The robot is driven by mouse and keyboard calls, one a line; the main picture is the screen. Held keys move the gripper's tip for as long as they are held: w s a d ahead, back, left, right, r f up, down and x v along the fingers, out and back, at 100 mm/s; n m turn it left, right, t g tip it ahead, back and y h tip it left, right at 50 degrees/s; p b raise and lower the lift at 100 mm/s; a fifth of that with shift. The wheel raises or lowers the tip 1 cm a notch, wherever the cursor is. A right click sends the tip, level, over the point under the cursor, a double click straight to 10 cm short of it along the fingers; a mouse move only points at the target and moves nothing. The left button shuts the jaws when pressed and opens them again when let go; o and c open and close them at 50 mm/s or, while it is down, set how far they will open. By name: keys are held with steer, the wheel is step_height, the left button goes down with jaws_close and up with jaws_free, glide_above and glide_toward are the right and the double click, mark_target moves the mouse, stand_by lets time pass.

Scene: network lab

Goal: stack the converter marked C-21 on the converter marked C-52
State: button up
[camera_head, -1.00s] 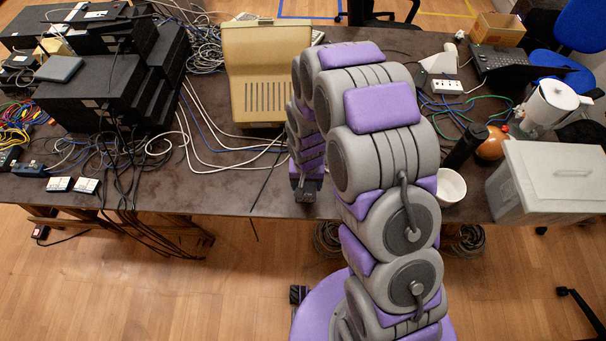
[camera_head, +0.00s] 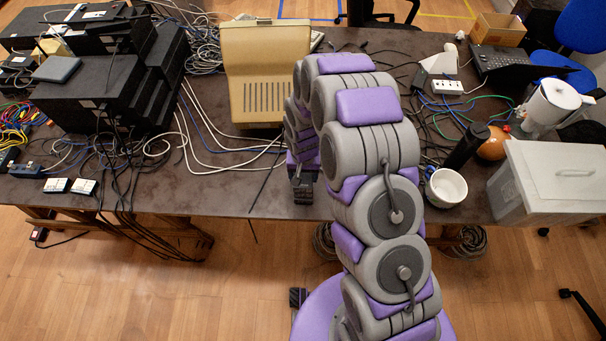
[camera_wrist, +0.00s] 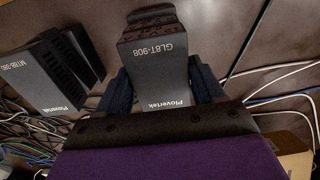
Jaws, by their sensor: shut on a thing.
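In the wrist view my gripper (camera_wrist: 163,88) has its dark blue fingers on both sides of a dark grey box (camera_wrist: 165,52) with "GL8T-908" and "Plovertek" printed on its face, and is shut on it. A similar dark box (camera_wrist: 48,80) with vent slots, lettered "Plovertek" and roughly "MT8B-90", stands apart to its left. I cannot read C-21 or C-52 on either box.
Black equipment stacks (camera_head: 105,90) fill the left of the brown table (camera_head: 215,190). A beige computer case (camera_head: 265,75) stands behind my arm. Loose cables (camera_head: 215,150) cross the table. A white bowl (camera_head: 446,187), a dark bottle (camera_head: 466,147) and a grey bin (camera_head: 548,185) stand right.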

steer(key=o, duration=1.3)
steer(key=shift+c, duration=0.2)
steer(key=shift+r, duration=0.1)
step_height(320, 180, up, 12)
steer(key=p, duration=0.1)
steer(key=shift+p, duration=0.4)
step_height(320, 180, up, 7)
glide_above(303, 175)
steer(key=s+d, duration=0.4)
steer(key=s+d+r, duration=0.5)
steer(key=s+r, duration=0.4)
steer(key=s+d+r+g, duration=0.1)
steer(key=s+d+r, duration=0.1)
steer(key=s, duration=0.7)
steer(key=s+d+r, duration=0.3)
steer(key=s+r, duration=0.1)
steer(key=s, duration=0.6)
steer(key=shift+s+r+g, duration=0.15)
steer(key=shift+s+g, duration=0.05)
steer(key=shift+g, duration=0.2)
steer(key=shift+d, duration=0.1)
